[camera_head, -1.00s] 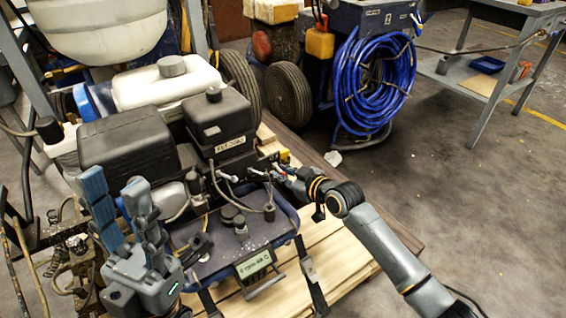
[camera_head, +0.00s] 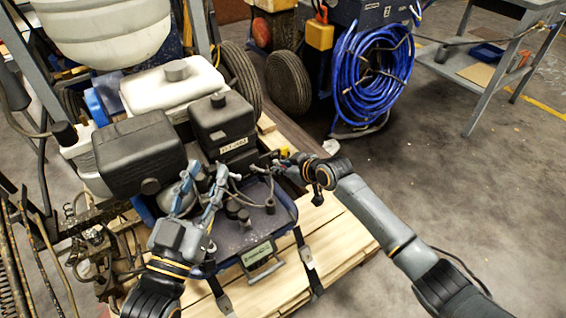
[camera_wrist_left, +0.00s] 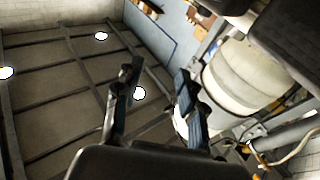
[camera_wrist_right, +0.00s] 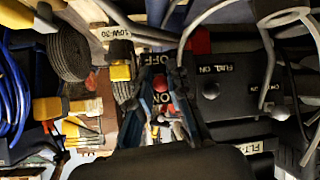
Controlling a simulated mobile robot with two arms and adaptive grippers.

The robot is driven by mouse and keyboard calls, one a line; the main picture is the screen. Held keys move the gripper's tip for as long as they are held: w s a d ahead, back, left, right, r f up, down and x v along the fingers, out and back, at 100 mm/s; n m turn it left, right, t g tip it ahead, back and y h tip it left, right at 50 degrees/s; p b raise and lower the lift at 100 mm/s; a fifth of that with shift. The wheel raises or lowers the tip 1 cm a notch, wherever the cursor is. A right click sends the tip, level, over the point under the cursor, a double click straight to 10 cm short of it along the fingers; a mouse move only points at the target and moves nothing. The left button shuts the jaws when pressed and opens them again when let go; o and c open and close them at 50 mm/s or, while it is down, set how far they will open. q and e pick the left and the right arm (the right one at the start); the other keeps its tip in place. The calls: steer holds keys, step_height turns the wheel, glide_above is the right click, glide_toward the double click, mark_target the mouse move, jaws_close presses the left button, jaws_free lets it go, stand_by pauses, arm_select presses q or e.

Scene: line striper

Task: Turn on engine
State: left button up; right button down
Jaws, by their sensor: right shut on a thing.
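The line striper's engine, with its black covers (camera_head: 222,125), stands at the left-centre of the head view. My right gripper (camera_head: 284,160) is at the engine's right side panel. In the right wrist view, the right gripper's fingers (camera_wrist_right: 163,98) are closed around a small red-tipped engine switch (camera_wrist_right: 160,83), between an "OFF" label above and an "ON" label below. A "FUEL ON" label and black knob (camera_wrist_right: 210,89) sit beside it. My left gripper (camera_head: 206,172) is open in front of the engine. Its fingers (camera_wrist_left: 158,80) are apart and empty in the left wrist view.
A white tank (camera_head: 100,30) rises at the back left. Hoses and fittings (camera_head: 85,245) crowd the near left. A coiled blue hose (camera_head: 370,75) hangs on a machine behind. A grey workbench (camera_head: 490,70) stands at the right. The floor at right is clear.

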steer(key=shift+a+r+g+p, duration=0.1)
steer(key=shift+r+g+p, duration=0.25)
steer(key=shift+p, duration=0.2)
steer(key=shift+w+r+g+h+p, duration=0.15)
steer(key=shift+g+h+p, duration=0.2)
steer(key=shift+p, duration=0.4)
steer(key=shift+a+r+g+h+p, duration=0.1)
steer(key=shift+g+h+p, duration=0.4)
steer(key=shift+p, duration=0.5)
arm_select(q)
steer(key=s+a+f+g+y, duration=0.2)
steer(key=s+f+g, duration=0.3)
steer(key=f+g, duration=0.2)
steer(key=s+a+f+g+y, duration=0.2)
steer(key=s+f+g, duration=0.3)
steer(key=f, duration=0.7)
steer(key=shift+s+a+n+g, duration=0.3)
steer(key=shift+s+a+g, duration=0.05)
steer(key=shift+a+g, duration=0.5)
arm_select(e)
steer(key=c, duration=1.3)
jaws_free()
